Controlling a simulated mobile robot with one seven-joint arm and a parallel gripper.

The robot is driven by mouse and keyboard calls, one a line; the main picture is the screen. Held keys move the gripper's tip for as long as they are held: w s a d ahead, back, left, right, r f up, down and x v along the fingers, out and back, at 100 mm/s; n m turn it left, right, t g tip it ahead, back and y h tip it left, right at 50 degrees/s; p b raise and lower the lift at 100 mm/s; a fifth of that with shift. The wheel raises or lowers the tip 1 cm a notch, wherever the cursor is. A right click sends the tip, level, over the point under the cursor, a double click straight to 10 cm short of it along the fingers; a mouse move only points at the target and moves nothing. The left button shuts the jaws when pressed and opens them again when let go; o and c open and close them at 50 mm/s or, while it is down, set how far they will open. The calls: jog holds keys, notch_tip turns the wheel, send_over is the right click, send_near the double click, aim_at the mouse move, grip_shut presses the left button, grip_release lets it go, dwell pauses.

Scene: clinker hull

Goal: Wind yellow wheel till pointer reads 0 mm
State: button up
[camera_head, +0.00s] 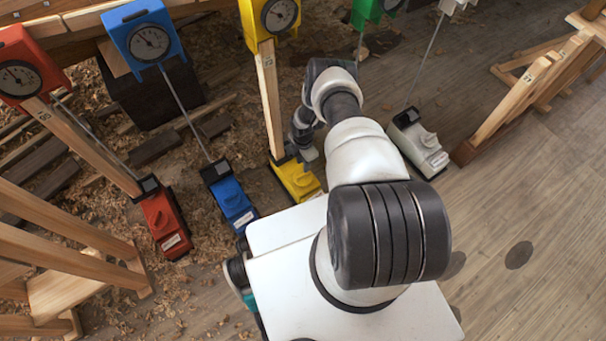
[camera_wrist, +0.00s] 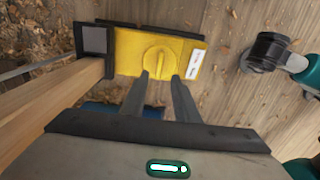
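The yellow unit (camera_head: 297,180) sits on the floor at the foot of a wooden post. In the wrist view, the yellow box (camera_wrist: 126,52) carries a round yellow wheel (camera_wrist: 161,53) with a raised ridge across it. The yellow dial (camera_head: 279,14) is at the top of the post; its pointer is too small to read. My gripper (camera_wrist: 161,76) is open, its two dark fingers apart at the near edge of the wheel. The gap between them looks empty. I cannot tell whether the fingertips touch it. In the head view my arm partly hides the yellow unit.
A blue unit (camera_head: 231,201) and a red unit (camera_head: 165,222) stand to the left, a white unit (camera_head: 419,145) to the right. Wooden posts and thin rods slope up to the dials. Wooden trestles (camera_head: 62,262) stand at lower left.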

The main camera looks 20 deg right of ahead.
aim_at(303, 174)
notch_tip(303, 174, down, 8)
jog(key=b, duration=0.3)
jog(key=shift+f, duration=0.15)
grip_shut()
